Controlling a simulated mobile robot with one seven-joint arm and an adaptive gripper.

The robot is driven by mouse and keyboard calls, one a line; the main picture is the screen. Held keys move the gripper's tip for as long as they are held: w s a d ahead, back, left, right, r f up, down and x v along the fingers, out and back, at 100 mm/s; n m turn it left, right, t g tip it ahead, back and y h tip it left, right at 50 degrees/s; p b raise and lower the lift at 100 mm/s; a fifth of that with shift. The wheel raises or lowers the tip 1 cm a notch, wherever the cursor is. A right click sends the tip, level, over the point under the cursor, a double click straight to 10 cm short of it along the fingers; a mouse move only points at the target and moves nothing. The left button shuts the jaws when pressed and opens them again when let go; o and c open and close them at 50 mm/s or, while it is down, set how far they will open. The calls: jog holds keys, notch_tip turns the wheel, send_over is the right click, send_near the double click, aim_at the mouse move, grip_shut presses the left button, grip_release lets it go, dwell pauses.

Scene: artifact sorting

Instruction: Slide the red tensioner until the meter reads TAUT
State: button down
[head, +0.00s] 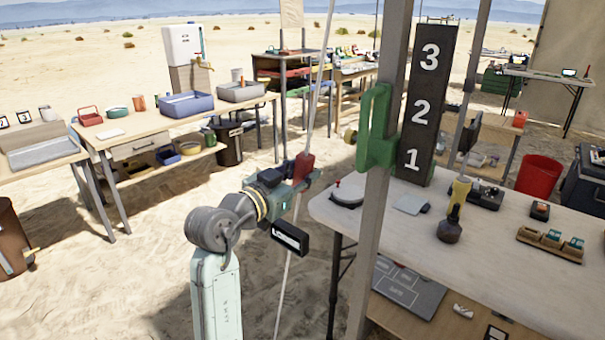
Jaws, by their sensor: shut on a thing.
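The red tensioner (304,163) sits on a thin pale guy line (322,75) that runs steeply from the top of the view down to the sand. My gripper (301,183) is shut on the red tensioner from the left, and its fingers hide the lower part. A small black box with a white label (289,237) shows just below my gripper, close to the line. It may be the meter, but its lettering is too small to read.
A grey post (378,210) with a green handle (377,130) stands right of my gripper. A white-topped table (480,250) lies beyond it, holding a yellow-handled tool (455,205). A wooden bench (130,145) with bins stands at left. Open sand lies between.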

jog(key=r, duration=0.2)
jog(key=shift+s+d+r, duration=0.15)
jog(key=shift+d+r, duration=0.05)
jog(key=shift+r, duration=0.1)
jog(key=c, duration=1.2)
grip_release()
jog(key=shift+f, duration=0.1)
jog(key=shift+c, duration=0.2)
jog(key=v, duration=1.2)
